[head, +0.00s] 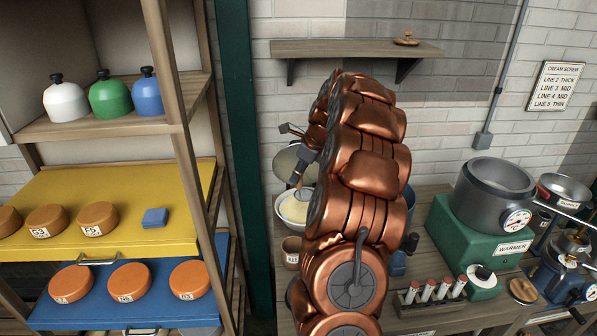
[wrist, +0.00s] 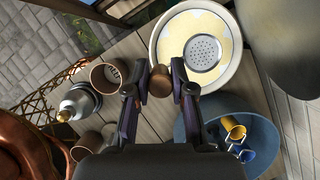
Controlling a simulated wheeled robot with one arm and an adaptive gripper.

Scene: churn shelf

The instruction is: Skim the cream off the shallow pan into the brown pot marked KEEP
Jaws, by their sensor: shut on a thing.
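The shallow pan (head: 281,222) is white and round, with pale yellow cream (head: 295,208) in it. It also shows in the wrist view (wrist: 157,42), where the cream (wrist: 180,30) surrounds a perforated metal skimmer disc (wrist: 203,53). My gripper (wrist: 160,84) is shut on the skimmer's brown wooden handle (wrist: 160,79) at the pan's near edge. I cannot tell whether the disc touches the cream. My gripper also shows in the head view (head: 298,178). A brown pot (head: 291,253) stands in front of the pan; its label is partly hidden. Two brown pots show in the wrist view (wrist: 97,80) (wrist: 78,152).
A blue-grey bucket (wrist: 262,128) holding yellow and blue items stands right of my gripper. A metal vessel (wrist: 70,107) stands by the brown pots. A green warmer (head: 460,235) and tube rack (head: 425,306) stand right on the bench. A shelf unit (head: 172,90) stands left.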

